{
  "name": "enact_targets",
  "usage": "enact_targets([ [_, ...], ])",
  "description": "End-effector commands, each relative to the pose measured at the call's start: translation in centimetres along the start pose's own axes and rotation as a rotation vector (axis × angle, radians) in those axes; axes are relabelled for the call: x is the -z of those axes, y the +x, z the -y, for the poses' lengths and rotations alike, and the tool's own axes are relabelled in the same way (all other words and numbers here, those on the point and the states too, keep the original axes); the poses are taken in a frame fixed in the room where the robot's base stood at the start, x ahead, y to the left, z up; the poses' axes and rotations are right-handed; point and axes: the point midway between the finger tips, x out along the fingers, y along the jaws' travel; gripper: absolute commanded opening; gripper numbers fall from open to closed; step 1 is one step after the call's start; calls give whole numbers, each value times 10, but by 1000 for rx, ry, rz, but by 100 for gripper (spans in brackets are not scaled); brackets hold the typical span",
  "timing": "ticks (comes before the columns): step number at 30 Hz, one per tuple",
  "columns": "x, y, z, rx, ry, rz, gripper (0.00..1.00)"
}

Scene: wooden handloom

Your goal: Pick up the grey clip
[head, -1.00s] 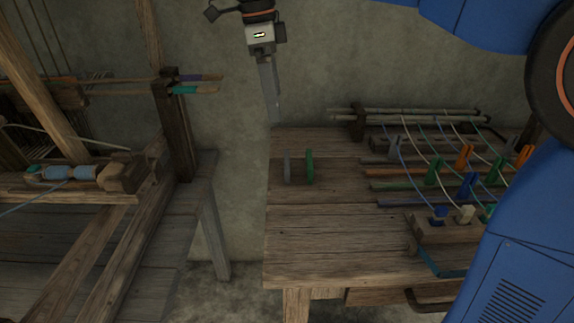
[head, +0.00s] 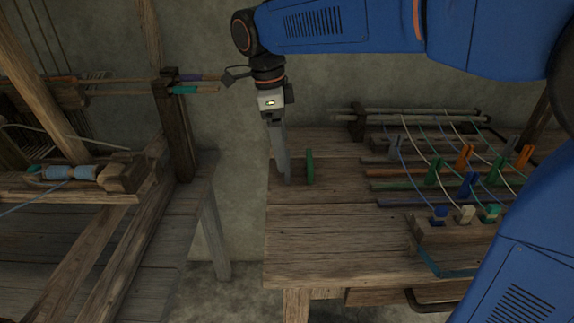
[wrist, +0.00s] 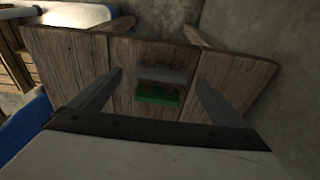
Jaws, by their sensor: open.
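The grey clip (wrist: 162,74) stands on the bare left part of the wooden table, beside a green clip (head: 310,166). In the wrist view it lies between my two spread fingers, with the green clip (wrist: 158,96) close on its near side. My gripper (head: 283,178) is open, points down and is at the grey clip in the head view. Its fingers cover most of the grey clip there. I cannot tell whether the fingertips reach down beside it or touch it.
To the right on the table (head: 320,235), several coloured clips and strings run over a wooden rack (head: 440,228). A wooden loom (head: 180,130) stands at the left, across a gap from the table. The table's front left is clear.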

Motion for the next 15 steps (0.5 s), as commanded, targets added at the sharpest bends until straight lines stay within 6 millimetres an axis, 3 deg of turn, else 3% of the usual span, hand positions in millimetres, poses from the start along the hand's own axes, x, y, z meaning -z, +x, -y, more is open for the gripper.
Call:
enact_targets([
  [9,6,38,4,-2,0,-2,95],
  [15,6,50,4,-1,0,-1,95],
])
